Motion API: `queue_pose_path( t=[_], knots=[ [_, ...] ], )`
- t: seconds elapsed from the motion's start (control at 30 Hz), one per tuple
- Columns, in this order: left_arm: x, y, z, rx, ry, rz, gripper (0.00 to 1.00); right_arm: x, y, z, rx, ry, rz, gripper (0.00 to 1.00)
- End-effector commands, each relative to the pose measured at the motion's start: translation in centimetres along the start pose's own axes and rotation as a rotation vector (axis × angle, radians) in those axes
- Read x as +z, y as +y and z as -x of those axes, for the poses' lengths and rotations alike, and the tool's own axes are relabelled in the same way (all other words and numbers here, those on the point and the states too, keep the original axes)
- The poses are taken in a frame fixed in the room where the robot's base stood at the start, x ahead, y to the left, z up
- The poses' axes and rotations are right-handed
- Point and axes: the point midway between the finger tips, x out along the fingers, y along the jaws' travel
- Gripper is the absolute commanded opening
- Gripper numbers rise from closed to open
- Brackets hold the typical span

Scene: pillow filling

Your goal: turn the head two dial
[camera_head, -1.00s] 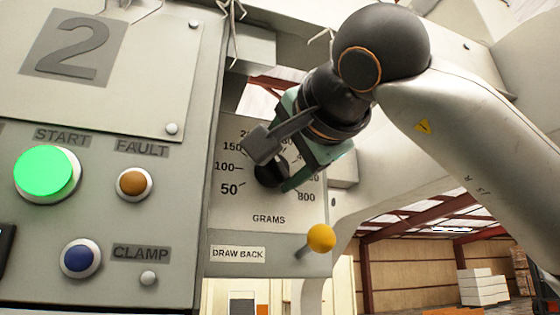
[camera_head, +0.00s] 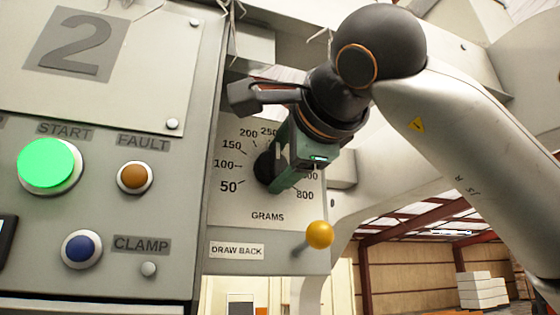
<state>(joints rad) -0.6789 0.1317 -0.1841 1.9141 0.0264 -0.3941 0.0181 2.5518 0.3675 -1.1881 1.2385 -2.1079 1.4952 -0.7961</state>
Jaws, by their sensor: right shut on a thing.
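The head two dial is a black knob (camera_head: 264,167) on a pale plate (camera_head: 232,206) marked with numbers from 50 to 800 and the word GRAMS. My right gripper (camera_head: 276,176) comes in from the upper right and is shut on the knob. The gripper covers the knob's right side and part of the scale at the upper right, so I cannot tell the setting. A large 2 (camera_head: 75,45) marks the panel to the left. My left gripper is not in view.
A yellow-tipped lever (camera_head: 319,235) sticks out below the dial, by the DRAW BACK label (camera_head: 237,250). The left panel has a lit green START button (camera_head: 46,166), an orange FAULT button (camera_head: 134,177) and a blue button (camera_head: 81,249).

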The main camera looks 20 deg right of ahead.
Motion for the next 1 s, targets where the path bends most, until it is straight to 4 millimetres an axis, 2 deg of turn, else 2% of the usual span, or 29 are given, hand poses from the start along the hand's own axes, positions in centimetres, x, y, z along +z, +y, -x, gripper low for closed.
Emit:
queue_pose_path(
  t=[0.37,0.4,0.63,0.87,1.0],
  knots=[
    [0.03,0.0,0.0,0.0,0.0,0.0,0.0,-0.04,0.07,-0.02,0.002,0.002,-0.002,0.09],
    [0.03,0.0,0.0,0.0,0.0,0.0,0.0,-0.03,0.07,-0.02,0.002,0.002,-0.002,0.69],
    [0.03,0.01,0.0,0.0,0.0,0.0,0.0,-0.02,0.04,-0.01,0.001,0.001,-0.002,0.95],
    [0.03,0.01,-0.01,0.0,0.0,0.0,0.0,-0.02,0.03,0.03,0.001,0.0,-0.002,0.95],
    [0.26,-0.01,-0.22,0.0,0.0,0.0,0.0,0.0,0.07,0.92,-0.001,0.0,-0.002,0.95]
  ],
)
